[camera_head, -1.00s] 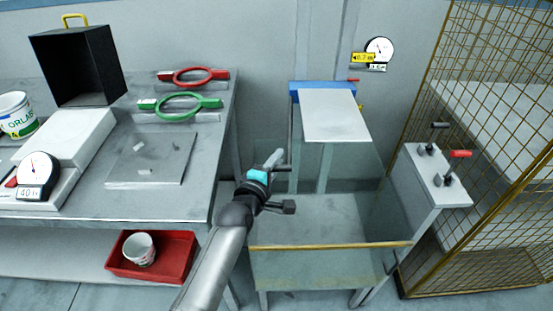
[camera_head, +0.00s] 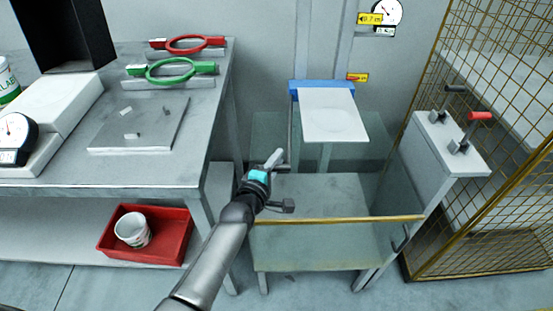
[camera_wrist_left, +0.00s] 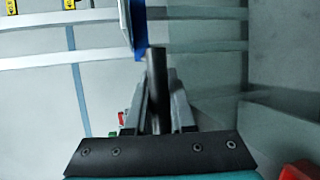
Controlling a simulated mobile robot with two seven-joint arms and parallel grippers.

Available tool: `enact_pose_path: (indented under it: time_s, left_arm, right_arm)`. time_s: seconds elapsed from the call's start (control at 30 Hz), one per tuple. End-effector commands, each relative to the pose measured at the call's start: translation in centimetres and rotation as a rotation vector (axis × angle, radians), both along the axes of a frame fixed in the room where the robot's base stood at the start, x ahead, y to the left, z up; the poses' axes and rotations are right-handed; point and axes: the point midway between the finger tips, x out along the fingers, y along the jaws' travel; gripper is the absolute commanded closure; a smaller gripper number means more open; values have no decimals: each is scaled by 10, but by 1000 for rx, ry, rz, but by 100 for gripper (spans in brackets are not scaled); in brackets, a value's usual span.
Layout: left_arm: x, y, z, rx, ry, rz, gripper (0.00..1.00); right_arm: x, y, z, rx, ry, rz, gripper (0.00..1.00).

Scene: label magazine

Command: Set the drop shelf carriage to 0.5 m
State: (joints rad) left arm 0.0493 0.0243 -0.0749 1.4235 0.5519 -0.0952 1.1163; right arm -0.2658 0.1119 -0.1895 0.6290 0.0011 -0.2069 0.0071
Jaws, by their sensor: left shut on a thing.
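The drop shelf carriage has a blue back bar (camera_head: 322,87) and a white shelf plate (camera_head: 333,120), and rides on upright rails against the wall. A small yellow label (camera_head: 357,77) is about level with the blue bar; its text is too small to read surely. A higher yellow label (camera_head: 369,19) seems to read 0.7 m. My left gripper (camera_head: 275,160) is in front of and left of the shelf. In the left wrist view its jaws are shut on a dark bar (camera_wrist_left: 157,90), near the blue carriage edge (camera_wrist_left: 138,32). My right gripper is not in view.
A grey bench (camera_head: 150,180) stands left, with green (camera_head: 170,69) and red (camera_head: 188,43) ring tools. A lower table with a yellow front edge (camera_head: 340,219) is below the shelf. A post with black and red levers (camera_head: 480,116) and a mesh cage (camera_head: 500,60) stand right.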

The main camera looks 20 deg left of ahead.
Motion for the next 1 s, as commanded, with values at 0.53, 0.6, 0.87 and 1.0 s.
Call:
enact_pose_path:
  time_s: [0.53, 0.6, 0.87, 1.0]
  left_arm:
    - [0, 0, 0, 0, 1, -1, 48]
    - [0, 0, 1, 0, 0, -1, 48]
    - [-8, 1, 3, 0, 1, 0, 48]
    - [-27, 3, 7, 1, 2, 0, 48]
  right_arm:
    - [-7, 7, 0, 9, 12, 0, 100]
    - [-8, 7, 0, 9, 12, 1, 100]
    - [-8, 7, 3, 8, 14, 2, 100]
    - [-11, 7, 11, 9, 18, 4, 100]
